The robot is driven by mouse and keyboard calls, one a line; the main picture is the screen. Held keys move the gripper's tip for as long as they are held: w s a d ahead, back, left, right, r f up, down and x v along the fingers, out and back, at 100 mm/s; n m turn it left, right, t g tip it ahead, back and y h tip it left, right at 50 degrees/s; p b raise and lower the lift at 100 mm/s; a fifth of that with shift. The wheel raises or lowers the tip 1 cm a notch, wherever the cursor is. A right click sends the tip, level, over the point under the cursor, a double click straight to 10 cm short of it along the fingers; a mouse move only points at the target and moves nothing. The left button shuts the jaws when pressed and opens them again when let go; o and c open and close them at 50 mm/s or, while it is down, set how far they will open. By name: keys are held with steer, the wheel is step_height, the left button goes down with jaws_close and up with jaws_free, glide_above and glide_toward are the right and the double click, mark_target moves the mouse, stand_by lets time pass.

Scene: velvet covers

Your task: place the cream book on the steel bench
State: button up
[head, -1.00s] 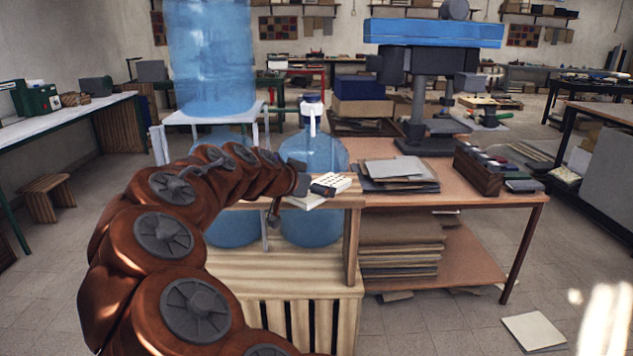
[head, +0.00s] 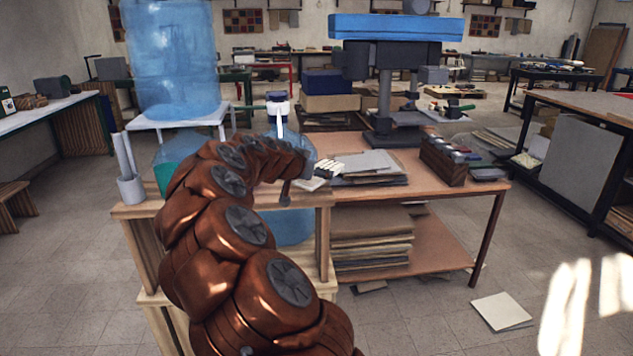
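My gripper (head: 322,174) is at the end of my brown segmented arm, over the back right corner of the pale wooden stand. It appears shut on a small cream book (head: 313,184), partly hidden by the dark gripper and arm; the finger contact itself is too small to see clearly. The book is just left of a stack of papers. No bench is plainly marked as steel: a bench with a pale grey top (head: 48,124) stands at the left, and one with a grey panel (head: 565,155) at the right.
A brown table (head: 440,200) holds papers (head: 372,163), a drill-press-like machine (head: 385,95) and a wooden box (head: 445,162). The wooden stand (head: 140,208) and a blue water bottle (head: 172,60) are close. A cream sheet or book (head: 500,312) lies on the floor. Floor is open between the tables at right.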

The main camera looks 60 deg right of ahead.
mark_target(316, 190)
steer(key=shift+d+f, duration=0.1)
steer(key=shift+d, duration=0.15)
steer(key=shift+f+p, duration=0.35)
steer(key=shift+f, duration=1.3)
steer(key=shift+f, duration=0.15)
steer(key=o, duration=1.5)
steer(key=shift+o, duration=0.2)
steer(key=shift+r, duration=0.2)
steer(key=b+v, duration=0.2)
steer(key=v, duration=1)
